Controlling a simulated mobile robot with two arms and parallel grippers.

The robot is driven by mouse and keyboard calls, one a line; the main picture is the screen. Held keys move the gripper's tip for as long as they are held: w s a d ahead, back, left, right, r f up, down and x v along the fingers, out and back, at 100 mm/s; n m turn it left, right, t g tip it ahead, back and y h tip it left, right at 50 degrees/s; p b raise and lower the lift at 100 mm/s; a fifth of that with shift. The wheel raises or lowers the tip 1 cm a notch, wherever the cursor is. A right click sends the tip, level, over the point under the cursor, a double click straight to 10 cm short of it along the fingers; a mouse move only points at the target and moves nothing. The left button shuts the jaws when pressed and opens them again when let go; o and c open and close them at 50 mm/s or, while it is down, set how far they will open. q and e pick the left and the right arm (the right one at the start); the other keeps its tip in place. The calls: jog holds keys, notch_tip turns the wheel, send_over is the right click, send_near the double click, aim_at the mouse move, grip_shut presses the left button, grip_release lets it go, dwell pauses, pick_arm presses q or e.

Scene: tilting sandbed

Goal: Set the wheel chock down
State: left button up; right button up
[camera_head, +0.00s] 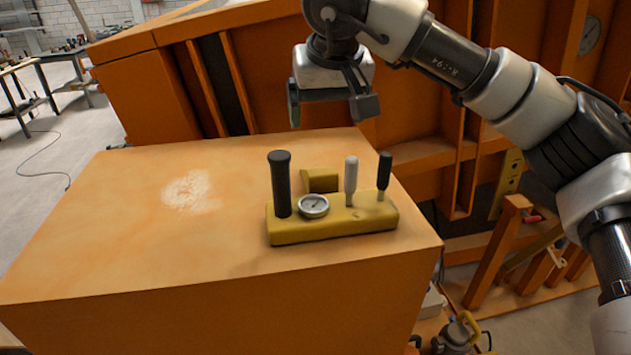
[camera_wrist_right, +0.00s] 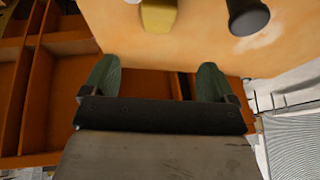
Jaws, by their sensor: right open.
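The wheel chock (camera_head: 321,181) is a small yellow wedge. It rests on the orange box top (camera_head: 120,235), just behind the yellow control block (camera_head: 335,228), which hides its lower front. My right gripper (camera_head: 330,106) is open and empty, above and behind the chock at the box's far edge. In the right wrist view, the gripper (camera_wrist_right: 157,70) has its two green fingers spread wide. The chock (camera_wrist_right: 158,16) shows there beyond the fingertips, apart from them, cut by the top edge. My left gripper is not in view.
The control block carries a tall black handle (camera_head: 281,185), a round gauge (camera_head: 313,206), a grey lever (camera_head: 351,181) and a short black lever (camera_head: 384,176). A pale sandy patch (camera_head: 187,190) marks the clear left part of the box top. An orange ribbed structure (camera_head: 270,75) stands behind.

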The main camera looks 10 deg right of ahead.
jog(key=b, duration=0.5)
send_near(321, 171)
jog(key=shift+s+x, duration=0.25)
jog(key=shift+x, duration=0.8)
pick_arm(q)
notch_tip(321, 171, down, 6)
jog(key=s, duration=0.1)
pick_arm(e)
jog(key=shift+w+f, duration=0.1)
jog(key=shift+f, duration=0.25)
jog(key=p+x, duration=0.1)
jog(key=x, duration=0.4)
jog(key=shift+w+f+p, duration=0.4)
jog(key=shift+w+p, duration=0.1)
jog(key=shift+p, duration=0.1)
jog(key=p+x, duration=0.2)
jog(key=x, duration=0.1)
jog(key=shift+w+d+f, duration=0.1)
jog(key=shift+w+d, duration=0.05)
jog(key=shift+w, duration=0.25)
jog(key=shift+w+f, duration=0.25)
jog(key=shift+f, duration=0.25)
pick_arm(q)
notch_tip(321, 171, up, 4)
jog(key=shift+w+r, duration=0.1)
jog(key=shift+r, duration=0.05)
pick_arm(e)
jog(key=shift+r, duration=0.1)
jog(key=c, duration=1.2)
